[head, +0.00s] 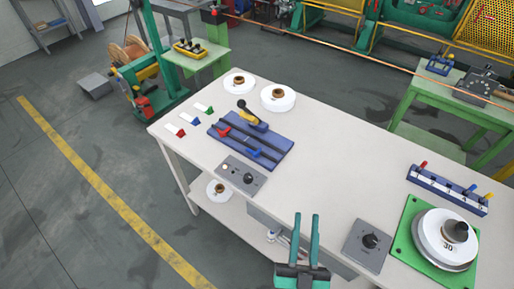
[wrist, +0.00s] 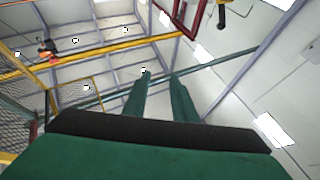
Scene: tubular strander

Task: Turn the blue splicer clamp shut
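The splicer is a dark blue plate (head: 271,157) on the pale workbench, left of the bench's middle. Its small blue clamp (head: 249,153) sits on the front part of the plate; at this size I cannot tell how far it is turned. A red clamp (head: 222,132) sits to its left, and a yellow and black lever (head: 252,117) rises behind. My gripper (head: 306,215) is at the bench's front edge, right of and nearer than the splicer, apart from it. Its two green fingers stand apart with nothing between them. In the wrist view the fingers (wrist: 161,75) point at the ceiling.
A grey control box (head: 241,177) with a black knob lies in front of the splicer. White spools (head: 278,98) stand behind it. Another knob box (head: 368,245), a green plate (head: 408,220) with a round weight, and a blue rack (head: 447,190) are at right. The bench middle is clear.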

